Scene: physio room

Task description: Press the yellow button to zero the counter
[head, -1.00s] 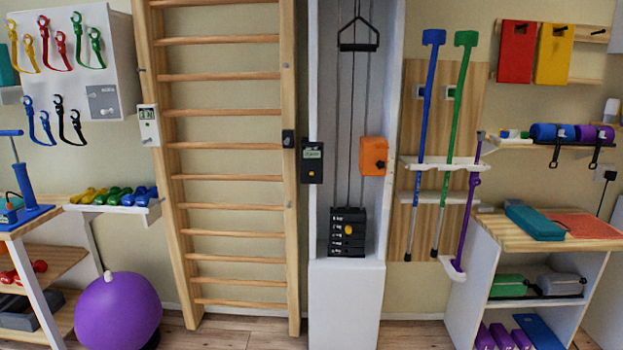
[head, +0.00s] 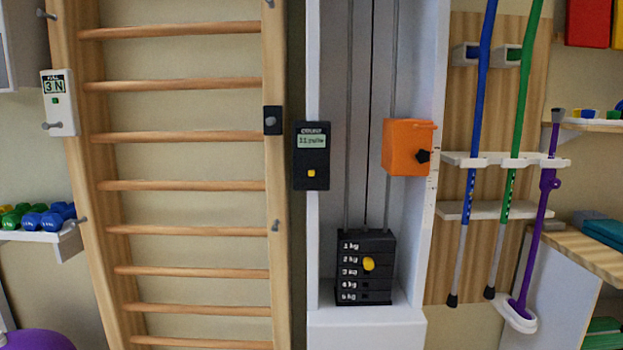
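The counter (head: 312,156) is a small black box on the left side wall of the white pulley column. Its pale display (head: 311,141) shows small dark characters that I cannot read surely. The yellow button (head: 311,173) is a small square below the display, uncovered and in plain view. Neither of my grippers is in the head view.
An orange box (head: 408,147) with a black knob sits on the column's right side. A weight stack (head: 365,284) with a yellow pin knob (head: 369,264) stands below. Wall bars (head: 185,186) are at left, canes (head: 482,90) at right. The space before the counter looks clear.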

